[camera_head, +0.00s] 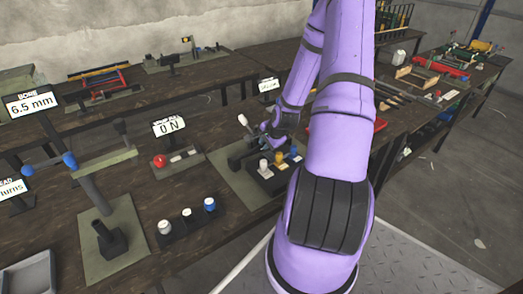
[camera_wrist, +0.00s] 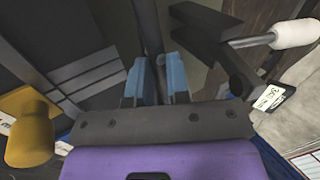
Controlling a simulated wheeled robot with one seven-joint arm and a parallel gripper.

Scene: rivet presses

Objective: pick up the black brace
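My gripper (camera_wrist: 157,72) shows in the wrist view as two blue fingers with a narrow gap between them. A dark upright bar (camera_wrist: 148,25), which may be the black brace, lies between and beyond the fingertips. I cannot tell whether the fingers touch it. A black angled block (camera_wrist: 205,30) with a lever ending in a white knob (camera_wrist: 296,33) is just right of the fingers. In the head view my gripper (camera_head: 268,142) is low over a dark press (camera_head: 240,157) on a green mat (camera_head: 228,178). My arm hides part of this spot.
A black holder with white, yellow and blue pieces (camera_head: 279,158) stands right beside the gripper. The yellow piece (camera_wrist: 30,125) is close at left in the wrist view. Another press (camera_head: 100,215), a red-knobbed box (camera_head: 175,160) and a small rack (camera_head: 188,221) stand to the left.

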